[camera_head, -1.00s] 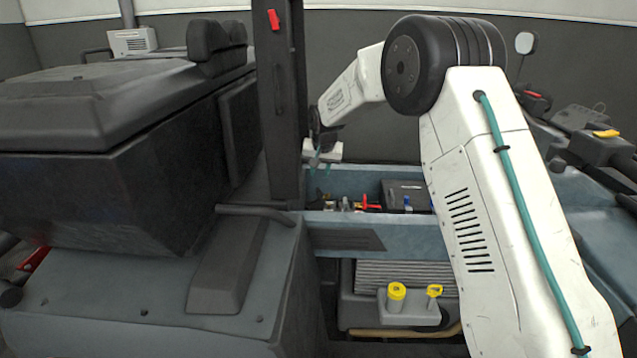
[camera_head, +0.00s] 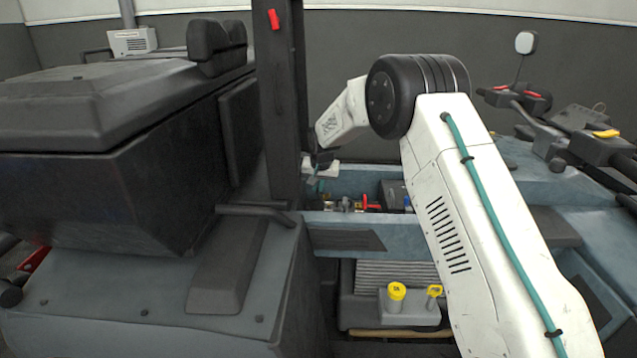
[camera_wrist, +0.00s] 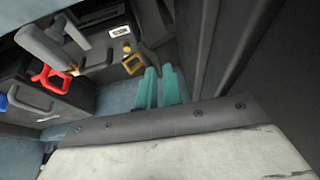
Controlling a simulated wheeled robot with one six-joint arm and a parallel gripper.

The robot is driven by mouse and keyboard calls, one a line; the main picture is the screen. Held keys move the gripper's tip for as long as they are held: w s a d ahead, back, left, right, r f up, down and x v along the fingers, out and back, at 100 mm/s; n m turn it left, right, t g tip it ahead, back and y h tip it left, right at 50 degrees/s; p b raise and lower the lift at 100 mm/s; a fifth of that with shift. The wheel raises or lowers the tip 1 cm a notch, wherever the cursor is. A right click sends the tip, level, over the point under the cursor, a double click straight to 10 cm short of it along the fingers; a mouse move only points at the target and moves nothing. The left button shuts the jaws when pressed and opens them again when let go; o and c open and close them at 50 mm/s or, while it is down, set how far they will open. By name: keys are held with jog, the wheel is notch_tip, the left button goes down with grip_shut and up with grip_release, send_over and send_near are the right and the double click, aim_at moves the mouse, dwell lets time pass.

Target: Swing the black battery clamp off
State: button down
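My gripper (camera_wrist: 159,86) shows two teal fingers close together in the wrist view, with nothing clearly seen between them. In the head view it hangs at the left end of the blue-grey bay, and its fingertips are hardly visible. In the wrist view a dark battery (camera_wrist: 35,95) lies left of the fingers, with a red clip (camera_wrist: 50,78) on it. A brass-coloured piece (camera_wrist: 132,62) on a dark part is just beyond the fingertips; I cannot tell for sure whether this is the black clamp. The fingers appear apart from it. The battery (camera_head: 392,192) is partly hidden by my arm in the head view.
Grey lever-like handles (camera_wrist: 42,46) stand over the battery. A dark upright post (camera_head: 285,100) rises close to the left of my gripper. The bay's front rail (camera_head: 345,222) and yellow caps (camera_head: 396,291) are in front. A large dark seat box (camera_head: 110,190) fills the left.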

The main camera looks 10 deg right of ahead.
jog(key=shift+w+a+r, duration=0.15)
jog(key=shift+a+r, duration=0.05)
jog(key=shift+a, duration=0.4)
jog(key=c, duration=1.5)
grip_release()
jog(key=shift+c, duration=0.2)
jog(key=shift+r, duration=0.1)
jog(key=v, duration=0.7)
jog(key=shift+s+r, duration=0.25)
jog(key=shift+r, duration=0.1)
